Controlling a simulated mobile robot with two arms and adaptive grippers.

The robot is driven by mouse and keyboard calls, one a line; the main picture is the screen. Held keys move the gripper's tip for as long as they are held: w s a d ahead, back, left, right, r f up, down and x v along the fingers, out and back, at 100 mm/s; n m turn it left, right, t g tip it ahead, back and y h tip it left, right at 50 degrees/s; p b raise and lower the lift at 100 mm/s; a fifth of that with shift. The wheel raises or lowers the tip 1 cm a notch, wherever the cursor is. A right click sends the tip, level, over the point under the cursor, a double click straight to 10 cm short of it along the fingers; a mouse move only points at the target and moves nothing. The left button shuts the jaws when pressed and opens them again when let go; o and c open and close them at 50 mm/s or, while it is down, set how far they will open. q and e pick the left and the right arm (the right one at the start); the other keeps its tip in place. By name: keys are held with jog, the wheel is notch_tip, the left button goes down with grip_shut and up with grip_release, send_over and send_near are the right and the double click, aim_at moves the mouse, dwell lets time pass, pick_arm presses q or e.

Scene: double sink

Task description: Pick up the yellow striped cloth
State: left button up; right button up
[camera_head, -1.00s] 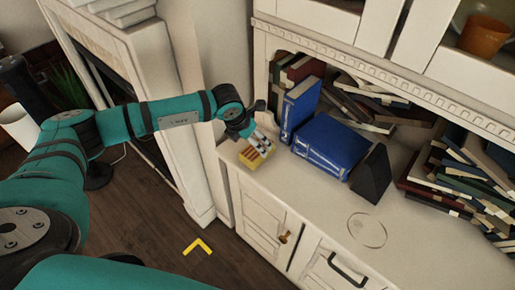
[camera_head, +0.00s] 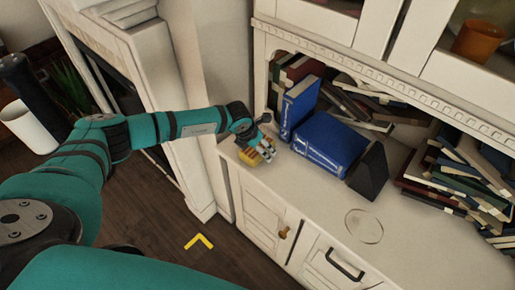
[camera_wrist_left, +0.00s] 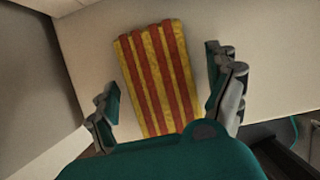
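The yellow and red striped cloth (camera_head: 249,156) lies on the left end of the white cabinet top, partly covered by my left gripper (camera_head: 263,150). In the left wrist view the cloth (camera_wrist_left: 158,78) shows its long stripes and lies between the two spread fingers of my left gripper (camera_wrist_left: 166,96). A gap shows on each side between the fingers and the cloth. The gripper is open and holds nothing. The near end of the cloth is hidden behind the teal gripper body. My right gripper is not in view.
Blue books (camera_head: 331,144) and a black bookend (camera_head: 370,171) stand to the right of the cloth on the cabinet top (camera_head: 310,195). A round clear dish (camera_head: 364,226) lies nearer the front. The cabinet top between them is bare. A white fireplace surround (camera_head: 185,130) stands left.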

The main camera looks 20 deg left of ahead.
aim_at(260, 144)
pick_arm(q)
jog(key=c, duration=0.9)
jog(key=shift+r, duration=0.1)
jog(key=shift+w+r+b, duration=0.1)
jog(key=shift+r+b, duration=0.2)
jog(key=shift+r, duration=0.2)
jog(key=shift+d+b+v, duration=0.2)
jog(key=shift+b+v, duration=0.4)
jog(key=shift+v, duration=0.5)
jog(key=s+d+b, duration=0.1)
jog(key=s+d, duration=0.1)
jog(key=s, duration=0.2)
jog(key=s+d+r+b, duration=0.1)
jog(key=s+d, duration=0.1)
jog(key=s, duration=0.3)
jog(key=s+d+b, duration=0.1)
jog(key=s, duration=0.4)
jog(key=shift+d+r+b, duration=0.35)
jog(key=shift+d+r, duration=0.05)
